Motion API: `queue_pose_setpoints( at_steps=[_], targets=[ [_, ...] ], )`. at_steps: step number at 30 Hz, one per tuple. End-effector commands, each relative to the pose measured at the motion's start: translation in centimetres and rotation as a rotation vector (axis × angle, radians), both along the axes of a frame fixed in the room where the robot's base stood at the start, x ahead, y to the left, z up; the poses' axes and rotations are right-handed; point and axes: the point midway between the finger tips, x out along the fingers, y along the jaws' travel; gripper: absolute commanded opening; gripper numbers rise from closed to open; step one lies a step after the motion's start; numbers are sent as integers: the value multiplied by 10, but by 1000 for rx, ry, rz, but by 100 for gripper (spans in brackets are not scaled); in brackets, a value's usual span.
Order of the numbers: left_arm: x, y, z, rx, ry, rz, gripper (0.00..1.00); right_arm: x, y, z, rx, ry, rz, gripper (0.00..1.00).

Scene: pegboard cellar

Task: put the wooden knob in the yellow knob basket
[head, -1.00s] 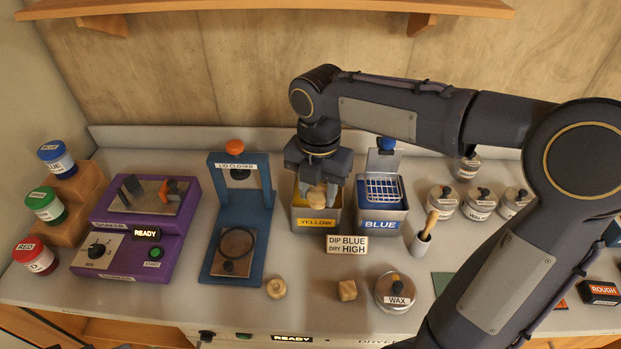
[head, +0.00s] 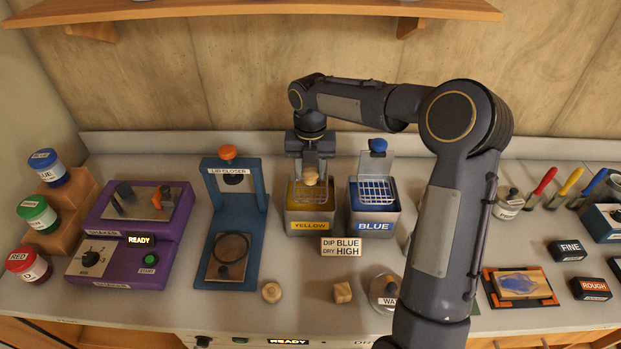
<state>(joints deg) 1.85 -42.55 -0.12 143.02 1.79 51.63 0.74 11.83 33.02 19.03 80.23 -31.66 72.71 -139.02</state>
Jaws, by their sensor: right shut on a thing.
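My right gripper (head: 311,174) comes down from above over the yellow tin (head: 310,227), which is labelled YELLOW. It is shut on a small, pale wooden knob (head: 311,179), held low between the fingers. The wire knob basket (head: 318,194) shows in the tin's opening, below and around the knob. I cannot tell whether the knob touches the basket. Another round wooden knob (head: 271,292) and a cube-shaped wooden knob (head: 342,292) lie at the front of the bench. My left gripper is not in view.
A blue tin (head: 375,227) with its lid up stands right of the yellow one. A sign (head: 341,247) reads DIP BLUE, DRY HIGH. The blue lid closer (head: 235,172) and purple shaker (head: 116,262) stand left. The wax jar (head: 383,293) is partly behind my arm.

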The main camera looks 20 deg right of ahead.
Motion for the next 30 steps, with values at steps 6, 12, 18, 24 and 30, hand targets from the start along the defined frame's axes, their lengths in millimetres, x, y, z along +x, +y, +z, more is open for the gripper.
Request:
queue_pose_setpoints(
  at_steps=[6,12,18,24,30],
  targets=[
    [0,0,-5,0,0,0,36,9,-4,-13,0,-1,-1,17],
    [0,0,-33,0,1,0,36,13,-7,-46,-1,-2,-2,17],
    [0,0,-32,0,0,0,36,13,-7,-47,0,-3,-2,17],
    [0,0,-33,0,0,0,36,13,-7,-49,-1,-2,-2,17],
    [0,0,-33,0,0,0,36,13,-7,-50,-1,-2,-2,47]
  ],
)
